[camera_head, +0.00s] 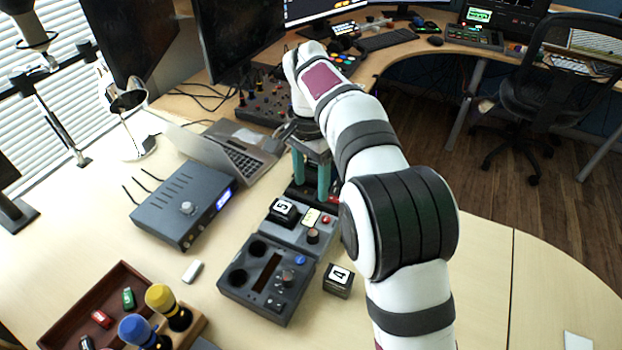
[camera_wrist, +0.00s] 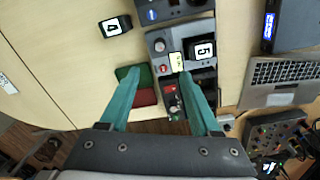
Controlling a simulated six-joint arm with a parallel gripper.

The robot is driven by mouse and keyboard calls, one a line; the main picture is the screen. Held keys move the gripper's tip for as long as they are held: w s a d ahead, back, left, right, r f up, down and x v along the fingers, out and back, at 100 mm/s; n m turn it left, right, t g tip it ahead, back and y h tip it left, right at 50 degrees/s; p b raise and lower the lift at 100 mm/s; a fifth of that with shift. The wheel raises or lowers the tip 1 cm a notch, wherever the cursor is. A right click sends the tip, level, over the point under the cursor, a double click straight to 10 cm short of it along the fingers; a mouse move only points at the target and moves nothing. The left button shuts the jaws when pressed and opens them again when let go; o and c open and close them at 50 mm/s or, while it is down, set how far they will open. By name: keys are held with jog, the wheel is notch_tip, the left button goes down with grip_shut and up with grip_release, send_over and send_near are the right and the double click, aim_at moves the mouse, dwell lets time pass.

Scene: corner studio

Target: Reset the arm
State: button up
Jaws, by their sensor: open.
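My white arm with black bands (camera_head: 370,140) reaches from the lower right over the desk and bends down at the wrist. My gripper (camera_head: 311,188) points down with its two teal fingers spread apart. In the wrist view my gripper (camera_wrist: 157,76) shows a wide gap between the fingers, with nothing held. The fingers hang over the far end of a grey control panel (camera_head: 275,265). The block marked 5 (camera_head: 283,211) sits on this panel, and it also shows in the wrist view (camera_wrist: 202,50). The finger height above the panel is hard to tell.
A block marked 4 (camera_head: 339,279) stands right of the panel. A grey box with a blue display (camera_head: 183,204) and a laptop (camera_head: 240,155) lie left. A brown tray (camera_head: 60,330) and knobbed pegs (camera_head: 165,300) are front left. The desk at front right is mostly clear.

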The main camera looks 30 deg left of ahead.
jog(key=s+d+r, duration=0.2)
jog(key=d, duration=0.4)
jog(key=s+d+r, duration=0.1)
jog(key=d+r, duration=0.2)
jog(key=d, duration=0.2)
jog(key=s+d+m+y, duration=0.1)
jog(key=s+d, duration=1)
jog(key=d, duration=0.1)
jog(key=s+d+f, duration=0.2)
jog(key=s, duration=0.4)
jog(key=s+d+f+y, duration=0.1)
jog(key=s+d+f, duration=0.1)
jog(key=s, duration=0.4)
jog(key=shift+d+f+m, duration=0.2)
jog(key=shift+f+m, duration=0.2)
jog(key=shift+f, duration=0.25)
jog(key=shift+w, duration=0.1)
